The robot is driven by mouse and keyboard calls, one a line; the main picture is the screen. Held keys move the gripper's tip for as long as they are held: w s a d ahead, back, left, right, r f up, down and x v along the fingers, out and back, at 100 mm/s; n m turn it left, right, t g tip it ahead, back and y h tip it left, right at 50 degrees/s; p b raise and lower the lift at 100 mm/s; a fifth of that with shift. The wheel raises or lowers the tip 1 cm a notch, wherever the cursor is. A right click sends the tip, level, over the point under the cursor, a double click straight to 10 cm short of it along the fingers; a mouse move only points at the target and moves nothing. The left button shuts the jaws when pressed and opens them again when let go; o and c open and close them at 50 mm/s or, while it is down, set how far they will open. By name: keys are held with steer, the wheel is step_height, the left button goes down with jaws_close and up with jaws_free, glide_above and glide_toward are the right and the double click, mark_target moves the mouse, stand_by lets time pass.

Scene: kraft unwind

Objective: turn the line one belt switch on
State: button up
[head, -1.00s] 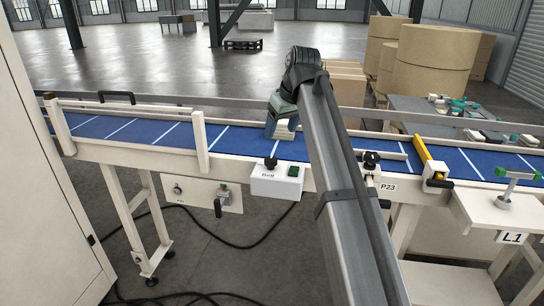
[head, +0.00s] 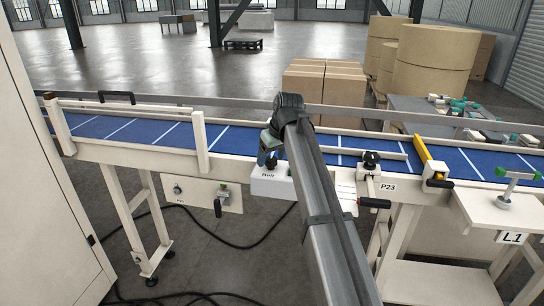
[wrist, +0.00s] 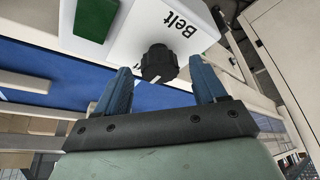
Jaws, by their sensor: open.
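The white switch box labelled "Belt" (head: 264,187) is fixed at the front edge of the blue conveyor. Its black rotary knob (wrist: 158,63) has a pale pointer mark towards the lower left in the wrist view; the knob also shows small in the head view (head: 270,164). A green rectangular button (wrist: 95,18) is on the same box; my arm hides it in the head view. My gripper (wrist: 160,68) is open, with one blue finger on each side of the knob and visible gaps. In the head view my gripper (head: 269,154) is just above the box.
The blue belt (head: 135,130) runs behind the box between pale rails. A black-handled clamp by the P23 label (head: 386,187) and a yellow lever (head: 425,158) stand to the right. A panel with a small lever (head: 202,194) hangs below left.

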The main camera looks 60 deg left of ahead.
steer(key=c, duration=1.1)
steer(key=shift+o, duration=0.2)
